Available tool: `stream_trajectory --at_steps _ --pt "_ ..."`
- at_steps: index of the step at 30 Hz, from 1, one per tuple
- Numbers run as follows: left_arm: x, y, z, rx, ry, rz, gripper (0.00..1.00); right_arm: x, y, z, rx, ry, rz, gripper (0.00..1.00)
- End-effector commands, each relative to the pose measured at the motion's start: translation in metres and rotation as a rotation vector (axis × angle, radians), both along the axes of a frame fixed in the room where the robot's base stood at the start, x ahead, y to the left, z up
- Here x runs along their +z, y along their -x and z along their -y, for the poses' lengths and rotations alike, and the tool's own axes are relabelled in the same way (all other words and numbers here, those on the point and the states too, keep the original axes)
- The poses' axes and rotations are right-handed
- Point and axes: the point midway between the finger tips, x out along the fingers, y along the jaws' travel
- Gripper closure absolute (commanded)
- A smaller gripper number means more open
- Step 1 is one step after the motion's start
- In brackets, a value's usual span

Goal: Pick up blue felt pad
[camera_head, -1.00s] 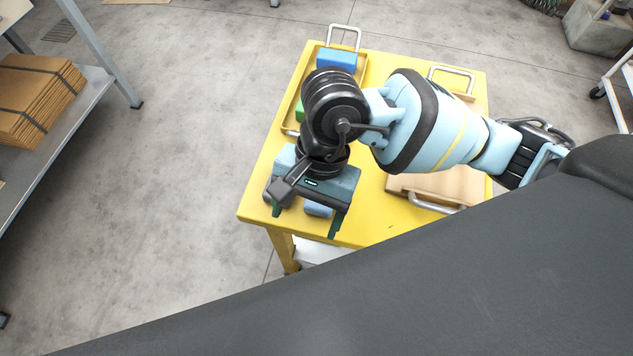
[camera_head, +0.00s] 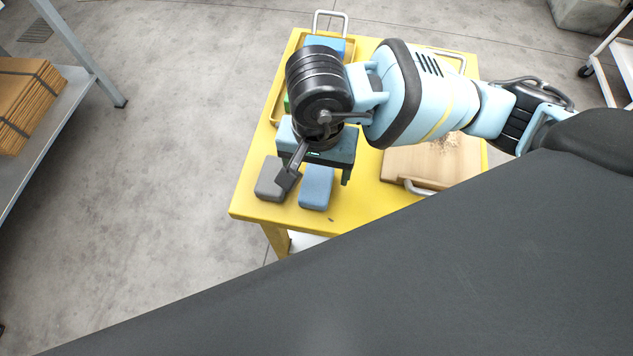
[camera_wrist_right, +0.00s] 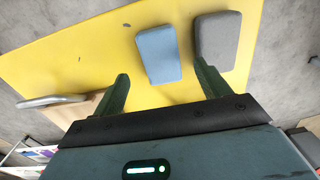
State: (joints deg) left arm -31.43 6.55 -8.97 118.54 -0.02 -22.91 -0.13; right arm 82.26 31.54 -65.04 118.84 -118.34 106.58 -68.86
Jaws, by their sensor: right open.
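The blue felt pad (camera_head: 316,187) lies flat near the front left part of the yellow table (camera_head: 262,204). It also shows in the right wrist view (camera_wrist_right: 159,54), ahead of the fingers and between their lines. A grey pad (camera_head: 270,178) lies just left of it in the head view, and to its right in the wrist view (camera_wrist_right: 217,38). My right gripper (camera_wrist_right: 162,88) is open and empty, just behind the blue pad and above the table. In the head view my right arm and wrist hide part of the table. My left gripper is not in view.
A tray with a blue block (camera_head: 325,46) stands at the back left, partly hidden by my wrist. A wooden board (camera_head: 420,165) with metal handles and crumbs lies on the right. The table's front corner beside the pads is bare.

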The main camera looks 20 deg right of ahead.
Motion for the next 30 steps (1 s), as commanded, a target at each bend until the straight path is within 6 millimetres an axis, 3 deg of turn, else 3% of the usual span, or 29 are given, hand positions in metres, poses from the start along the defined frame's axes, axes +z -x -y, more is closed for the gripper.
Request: stream_trajectory --at_steps 9,19,30 --pt "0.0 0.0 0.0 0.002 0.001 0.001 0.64 -0.042 -0.001 -0.001 -0.001 0.001 -0.004 0.25" --pt "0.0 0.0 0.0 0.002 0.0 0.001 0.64 -0.047 -0.001 -0.001 0.001 -0.001 -0.001 0.26" --pt "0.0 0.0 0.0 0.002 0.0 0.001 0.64 -0.046 -0.001 -0.001 0.0 -0.001 -0.001 0.73"
